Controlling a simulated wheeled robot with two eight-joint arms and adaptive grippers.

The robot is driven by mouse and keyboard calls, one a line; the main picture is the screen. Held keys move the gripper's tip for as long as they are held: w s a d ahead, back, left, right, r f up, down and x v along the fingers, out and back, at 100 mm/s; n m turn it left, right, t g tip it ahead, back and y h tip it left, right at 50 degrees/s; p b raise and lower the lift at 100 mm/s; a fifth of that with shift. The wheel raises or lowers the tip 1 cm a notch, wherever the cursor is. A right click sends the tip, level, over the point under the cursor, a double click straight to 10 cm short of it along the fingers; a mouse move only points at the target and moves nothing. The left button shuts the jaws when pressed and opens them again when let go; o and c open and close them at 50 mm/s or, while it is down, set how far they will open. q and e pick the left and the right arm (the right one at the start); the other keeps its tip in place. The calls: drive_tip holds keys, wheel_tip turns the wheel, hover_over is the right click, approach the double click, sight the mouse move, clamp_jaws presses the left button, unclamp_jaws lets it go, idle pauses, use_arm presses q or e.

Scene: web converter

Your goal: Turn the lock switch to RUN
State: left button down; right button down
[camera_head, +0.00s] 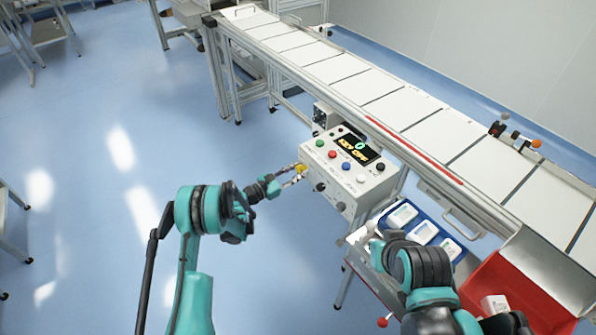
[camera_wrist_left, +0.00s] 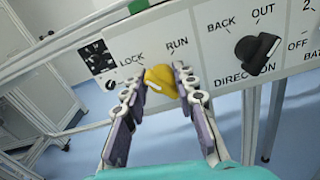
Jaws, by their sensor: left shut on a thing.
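The lock switch is a yellow knob (camera_wrist_left: 160,80) on the white control panel (camera_wrist_left: 210,45), below the printed words LOCK and RUN. A pale mark shows on the knob's left side; I cannot tell exactly which word it points to. My left gripper (camera_wrist_left: 164,88) is shut on the knob, one finger on each side. In the head view the gripper (camera_head: 291,175) reaches the yellow knob (camera_head: 300,168) from the left at the control box (camera_head: 345,168). My right arm shows at the lower right, but its gripper is not visible.
A black DIRECTION knob (camera_wrist_left: 255,52) sits right of the yellow one. Coloured buttons and a lit display (camera_head: 358,146) are on the box top. A long conveyor (camera_head: 380,80) runs behind. A blue tray (camera_head: 444,227) and a red bin (camera_head: 525,285) stand at the right. Open floor lies left.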

use_arm(q)
drive_tip(key=m, duration=0.4)
drive_tip(key=shift+s+d, duration=0.1)
drive_tip(key=m, duration=0.8)
drive_tip(key=shift+s+d+f+m, duration=0.1)
drive_tip(key=shift+m, duration=2.1)
drive_tip(key=shift+f, duration=0.1)
drive_tip(key=c, duration=1.2)
unclamp_jaws()
